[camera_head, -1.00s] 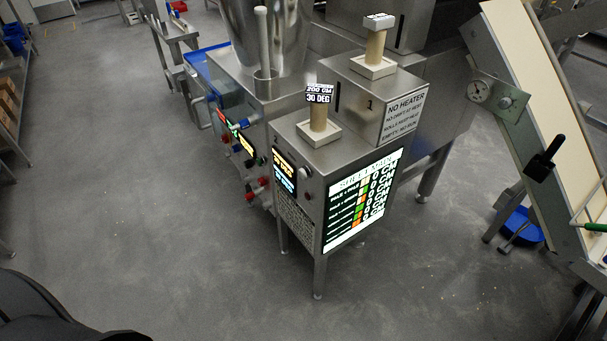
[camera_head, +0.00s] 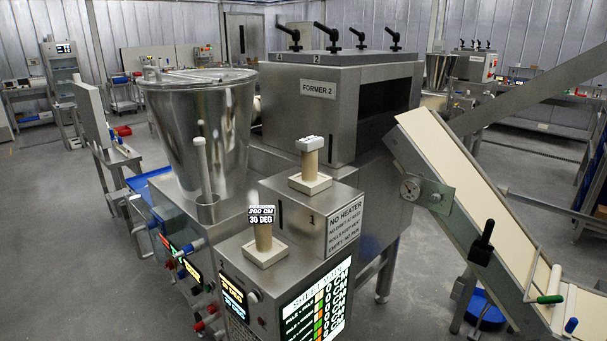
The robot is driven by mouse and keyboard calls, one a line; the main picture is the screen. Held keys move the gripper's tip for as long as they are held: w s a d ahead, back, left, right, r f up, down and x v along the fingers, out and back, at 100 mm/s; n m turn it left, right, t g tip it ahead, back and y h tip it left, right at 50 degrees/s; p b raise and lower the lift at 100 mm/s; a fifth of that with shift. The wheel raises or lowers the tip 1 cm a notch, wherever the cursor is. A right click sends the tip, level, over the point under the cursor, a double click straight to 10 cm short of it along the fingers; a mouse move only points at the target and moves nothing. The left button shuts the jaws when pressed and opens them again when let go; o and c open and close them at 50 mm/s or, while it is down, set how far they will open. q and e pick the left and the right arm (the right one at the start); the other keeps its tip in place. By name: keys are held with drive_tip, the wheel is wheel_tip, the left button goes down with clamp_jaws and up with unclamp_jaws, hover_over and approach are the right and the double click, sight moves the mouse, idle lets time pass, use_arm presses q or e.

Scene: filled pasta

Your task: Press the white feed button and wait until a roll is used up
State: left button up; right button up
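The steel sheet machine (camera_head: 215,255) stands at the lower middle. A small pale round button (camera_head: 253,297) sits on its front between two displays; I cannot tell if it is the feed button. A lit screen (camera_head: 317,308) lists rows of coloured marks and figures, cut off by the bottom edge. Neither gripper shows.
A large steel hopper (camera_head: 198,130) stands behind the rolls. A box labelled FORMER 2 (camera_head: 335,110) is behind it. A sloping conveyor (camera_head: 475,190) with a black lever (camera_head: 484,240) blocks the right. Grey floor (camera_head: 70,250) is open at left.

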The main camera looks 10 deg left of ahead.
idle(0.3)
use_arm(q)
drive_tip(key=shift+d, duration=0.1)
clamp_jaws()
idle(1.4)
